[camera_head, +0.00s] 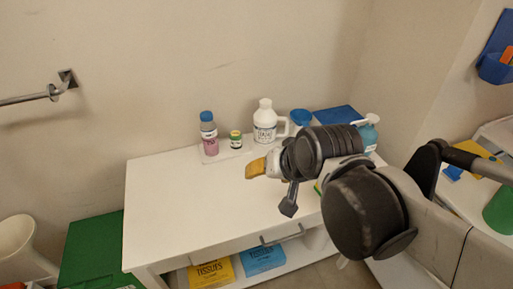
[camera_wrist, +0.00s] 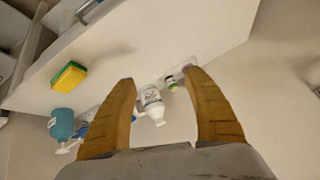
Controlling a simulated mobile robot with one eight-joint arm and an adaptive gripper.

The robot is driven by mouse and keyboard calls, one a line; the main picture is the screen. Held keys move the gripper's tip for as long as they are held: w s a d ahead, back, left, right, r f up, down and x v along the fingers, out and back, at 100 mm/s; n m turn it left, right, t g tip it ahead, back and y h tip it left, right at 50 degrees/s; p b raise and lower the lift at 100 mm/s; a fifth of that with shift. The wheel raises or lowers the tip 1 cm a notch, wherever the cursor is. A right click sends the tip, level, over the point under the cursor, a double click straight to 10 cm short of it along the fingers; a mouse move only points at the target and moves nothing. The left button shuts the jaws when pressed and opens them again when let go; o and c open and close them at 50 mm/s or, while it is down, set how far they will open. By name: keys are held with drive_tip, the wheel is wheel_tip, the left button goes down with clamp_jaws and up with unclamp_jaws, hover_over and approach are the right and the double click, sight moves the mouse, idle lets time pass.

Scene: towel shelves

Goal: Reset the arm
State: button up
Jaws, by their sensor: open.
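My gripper (camera_wrist: 160,85) shows in the wrist view with its two tan fingers spread wide apart and nothing between them. In the head view my arm reaches in from the right, and my gripper (camera_head: 256,168) hangs above the white table (camera_head: 180,215), pointing left. The fingers are apart from the bottles at the back of the table. In the wrist view a white jug (camera_wrist: 151,103) and a small green-labelled jar (camera_wrist: 172,83) appear beyond the fingers.
A blue-capped pink bottle (camera_head: 209,140) stands at the table's back. A blue pump bottle (camera_head: 368,133) is partly behind my arm. A yellow-green sponge (camera_wrist: 69,76) lies on the table. Tissue boxes (camera_head: 212,273) sit on the shelf below. A green bin (camera_head: 95,250) stands left; the table's left front is clear.

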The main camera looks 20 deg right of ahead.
drive_tip(key=s+n, duration=0.1)
drive_tip(key=s, duration=0.1)
drive_tip(key=s+d+n+h, duration=0.1)
drive_tip(key=s+n, duration=0.1)
drive_tip(key=shift+s+f+n, duration=0.2)
drive_tip(key=shift+n, duration=0.1)
idle(0.9)
